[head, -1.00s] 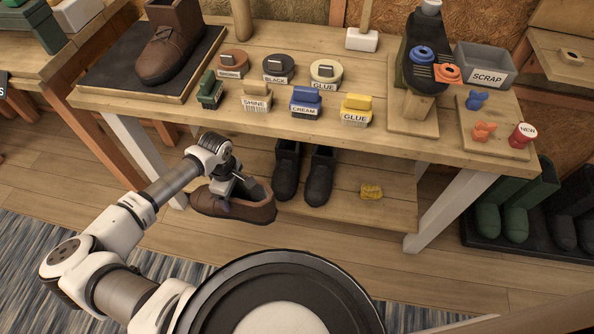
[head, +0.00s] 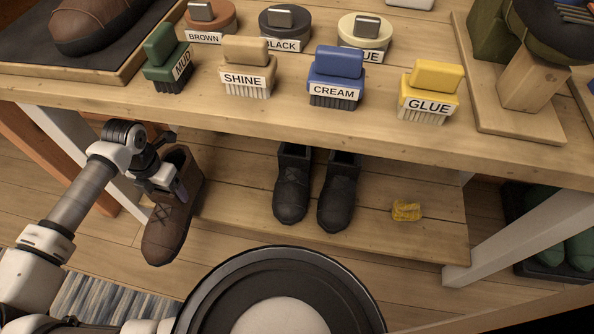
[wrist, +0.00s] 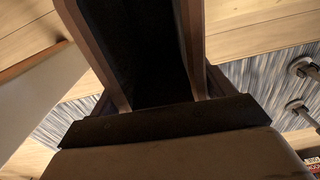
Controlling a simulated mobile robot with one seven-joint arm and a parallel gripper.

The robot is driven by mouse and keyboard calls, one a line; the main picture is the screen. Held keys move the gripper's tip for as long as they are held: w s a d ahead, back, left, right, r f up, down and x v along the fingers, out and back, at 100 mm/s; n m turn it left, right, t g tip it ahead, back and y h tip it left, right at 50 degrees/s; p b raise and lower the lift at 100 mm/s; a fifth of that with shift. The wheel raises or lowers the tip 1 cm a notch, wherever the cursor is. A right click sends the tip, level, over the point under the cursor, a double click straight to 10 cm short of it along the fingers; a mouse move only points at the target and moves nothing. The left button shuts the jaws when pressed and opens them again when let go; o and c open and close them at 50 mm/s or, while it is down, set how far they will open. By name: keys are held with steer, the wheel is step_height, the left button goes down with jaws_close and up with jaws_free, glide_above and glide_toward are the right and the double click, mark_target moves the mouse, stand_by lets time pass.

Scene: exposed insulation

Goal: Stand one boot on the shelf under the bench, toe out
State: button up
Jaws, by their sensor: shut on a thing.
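A brown boot (head: 172,215) hangs in my gripper (head: 172,184) at the left end of the bench in the head view. Its shaft points up and its toe points down and toward me. My gripper is shut on the upper part of the boot; the fingertips are partly hidden. The dark inside of the boot (wrist: 150,45) fills the middle of the wrist view. The shelf (head: 245,205) under the bench lies just right of the boot. A pair of black boots (head: 315,190) stands on the shelf, toes out. Whether the brown boot touches the shelf edge I cannot tell.
A yellow lump (head: 406,210) lies on the shelf right of the black boots. The bench top (head: 200,108) overhangs the shelf, with several brushes and tins on it. White legs (head: 530,230) stand at the sides. The shelf is bare between the brown and black boots.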

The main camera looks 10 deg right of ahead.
steer(key=shift+w+a+n, duration=0.2)
steer(key=shift+w+n, duration=0.1)
steer(key=shift+w, duration=0.05)
steer(key=w+d+f+b, duration=0.1)
steer(key=w+d+b, duration=0.2)
steer(key=w, duration=0.5)
steer(key=w+d+f+b, duration=0.2)
steer(key=w+d+b, duration=0.1)
steer(key=w, duration=0.5)
steer(key=shift+w+f, duration=0.3)
steer(key=shift+w, duration=0.1)
steer(key=shift+d+f, duration=0.1)
steer(key=shift+f, duration=0.05)
steer(key=o, duration=1.7)
steer(key=shift+o, duration=0.2)
step_height(320, 180, up, 8)
steer(key=p, duration=0.3)
